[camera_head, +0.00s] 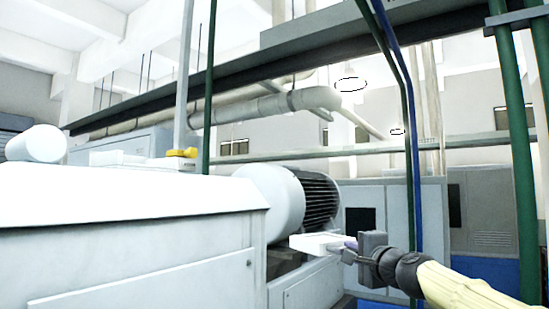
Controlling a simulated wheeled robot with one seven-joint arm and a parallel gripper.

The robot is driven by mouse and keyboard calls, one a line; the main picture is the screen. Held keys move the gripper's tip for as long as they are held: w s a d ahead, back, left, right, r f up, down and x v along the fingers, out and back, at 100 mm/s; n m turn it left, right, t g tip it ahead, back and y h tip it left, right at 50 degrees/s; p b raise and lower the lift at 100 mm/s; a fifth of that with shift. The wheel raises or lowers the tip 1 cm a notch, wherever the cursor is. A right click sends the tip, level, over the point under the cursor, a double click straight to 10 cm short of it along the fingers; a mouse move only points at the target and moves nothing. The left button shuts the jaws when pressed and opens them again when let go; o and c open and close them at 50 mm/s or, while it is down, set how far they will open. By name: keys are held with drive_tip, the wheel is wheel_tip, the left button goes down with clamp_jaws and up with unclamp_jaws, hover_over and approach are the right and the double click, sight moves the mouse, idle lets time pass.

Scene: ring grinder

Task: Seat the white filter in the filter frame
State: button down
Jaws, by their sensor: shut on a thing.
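The white filter (315,243) is a flat, pale block in the lower middle of the view. My gripper (347,246) is shut on its right end and holds it in the air. The filter points left from the fingers, in front of the grey machine and below the dark ribbed motor. The fingers are small in the picture and partly hidden by the dark gripper body. I cannot make out the filter frame in this view.
A large light grey machine housing (130,240) fills the lower left. A white drum with a dark ribbed motor (318,201) stands behind the filter. Green and blue pipes (408,130) rise behind my arm. Grey cabinets (385,205) stand farther back.

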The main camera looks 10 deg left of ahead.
drive_tip(key=s+a+r+n+g+y+p, duration=0.1)
drive_tip(key=s+a+r+y, duration=0.1)
drive_tip(key=s+a+r, duration=0.2)
drive_tip(key=s+a+r+n+g+y+p, duration=0.1)
drive_tip(key=s+a+r, duration=0.4)
drive_tip(key=s+r, duration=0.5)
drive_tip(key=s+a+r+n+g+y+p, duration=0.1)
drive_tip(key=s+a+r+n+g+y, duration=0.2)
drive_tip(key=s+a+r, duration=0.2)
drive_tip(key=s+r, duration=0.2)
drive_tip(key=s, duration=0.2)
drive_tip(key=shift+s+a+r, duration=0.15)
drive_tip(key=shift+s+r, duration=0.15)
drive_tip(key=shift+s, duration=0.1)
drive_tip(key=shift+w, duration=0.1)
drive_tip(key=shift+r, duration=0.15)
drive_tip(key=shift+w+a+r+p, duration=0.25)
drive_tip(key=shift+a+r+p, duration=0.4)
drive_tip(key=shift+p, duration=0.55)
drive_tip(key=shift+w+a+r+p, duration=0.2)
drive_tip(key=shift+a+r+p, duration=0.5)
drive_tip(key=shift+p, duration=0.5)
drive_tip(key=shift+w+a+r+p, duration=0.25)
drive_tip(key=shift+a+r+p, duration=0.25)
drive_tip(key=shift+r+p, duration=0.5)
drive_tip(key=shift+f, duration=0.25)
